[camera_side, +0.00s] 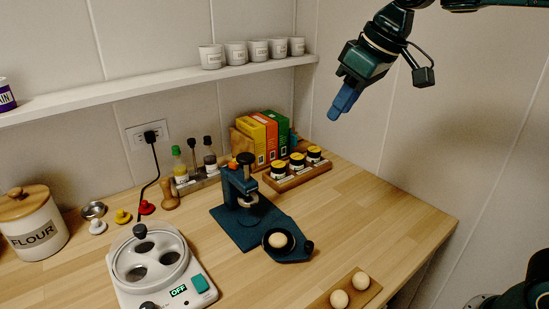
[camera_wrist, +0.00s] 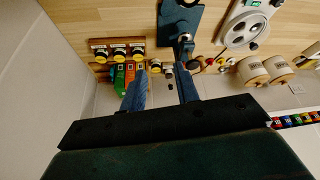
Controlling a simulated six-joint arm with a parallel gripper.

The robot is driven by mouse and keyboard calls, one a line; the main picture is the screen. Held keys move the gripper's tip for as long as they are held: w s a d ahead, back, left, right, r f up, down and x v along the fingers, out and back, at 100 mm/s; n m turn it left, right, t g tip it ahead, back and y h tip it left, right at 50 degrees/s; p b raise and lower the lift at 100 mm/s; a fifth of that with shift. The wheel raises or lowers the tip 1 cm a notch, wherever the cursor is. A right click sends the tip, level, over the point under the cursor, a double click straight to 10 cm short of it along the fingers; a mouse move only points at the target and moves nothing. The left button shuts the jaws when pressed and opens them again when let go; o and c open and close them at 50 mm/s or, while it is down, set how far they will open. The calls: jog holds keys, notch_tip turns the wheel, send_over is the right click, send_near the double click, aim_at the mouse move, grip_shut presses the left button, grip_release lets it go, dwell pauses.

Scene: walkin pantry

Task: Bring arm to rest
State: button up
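My gripper (camera_side: 338,112) hangs in the air at the upper right of the side view, high above the counter and near the wall. Its blue fingers point down and to the left. In the wrist view my gripper (camera_wrist: 157,76) has its two fingers apart with nothing held between them. The wooden counter (camera_side: 370,205) lies well below it. No object touches the fingers.
A dark blue press (camera_side: 240,190) stands on the counter, with an egg in a cup before it. A white egg cooker (camera_side: 160,265), a flour canister (camera_side: 32,225), spice jars (camera_side: 297,160) and boxes (camera_side: 262,138) stand around. A shelf (camera_side: 150,88) holds white cups. The counter's right is clear.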

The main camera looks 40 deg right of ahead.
jog(key=s+d+f+m, duration=0.1)
jog(key=s+d+f, duration=0.1)
jog(key=s, duration=0.5)
jog(key=s+d+f+m, duration=0.1)
jog(key=s+d+f, duration=0.1)
jog(key=s, duration=0.4)
jog(key=s+d+f+h, duration=0.1)
jog(key=s+d+f, duration=0.1)
jog(key=s+f, duration=0.2)
jog(key=s, duration=0.3)
jog(key=shift+s+d+f+m+t, duration=0.25)
jog(key=shift+s+d+m+t, duration=0.05)
jog(key=shift+m+t, duration=0.1)
